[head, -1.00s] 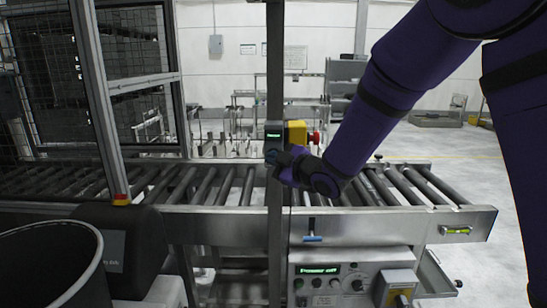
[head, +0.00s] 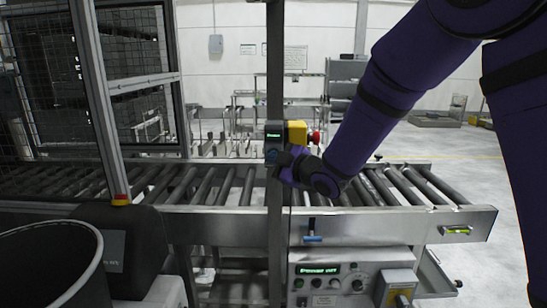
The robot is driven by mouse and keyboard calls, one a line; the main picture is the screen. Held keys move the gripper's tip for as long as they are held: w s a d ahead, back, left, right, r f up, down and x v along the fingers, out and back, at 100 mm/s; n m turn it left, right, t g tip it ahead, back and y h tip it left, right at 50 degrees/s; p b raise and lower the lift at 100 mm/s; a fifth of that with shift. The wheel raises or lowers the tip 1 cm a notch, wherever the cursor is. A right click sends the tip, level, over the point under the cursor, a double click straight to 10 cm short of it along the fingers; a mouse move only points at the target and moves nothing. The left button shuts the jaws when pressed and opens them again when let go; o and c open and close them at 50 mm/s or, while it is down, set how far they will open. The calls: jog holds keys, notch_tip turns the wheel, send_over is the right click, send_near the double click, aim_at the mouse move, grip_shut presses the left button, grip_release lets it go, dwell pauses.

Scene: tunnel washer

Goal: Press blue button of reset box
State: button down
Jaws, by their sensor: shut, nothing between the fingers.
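The reset box (head: 273,133) is a small grey box with a lit green display, fixed to the upright post in the middle of the head view. Its blue button (head: 271,155) shows as a small dark blue patch low on the box, partly hidden by my gripper. My gripper (head: 277,160) is shut and empty, with its tip at the lower part of the box, at the button. I cannot tell whether the tip touches the button. My arm reaches in from the upper right.
A yellow box with a red emergency stop (head: 299,133) sits just right of the reset box, close to my wrist. A roller conveyor (head: 400,186) runs behind the post. A control panel (head: 325,280) stands below, and a dark round bin (head: 50,265) at lower left.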

jog(key=shift+w, duration=0.1)
jog(key=shift+w, duration=0.3)
jog(key=shift+w, duration=0.5)
dwell(1.0)
jog(key=shift+s, duration=0.9)
jog(key=shift+s+a, duration=0.1)
jog(key=shift+s, duration=2.45)
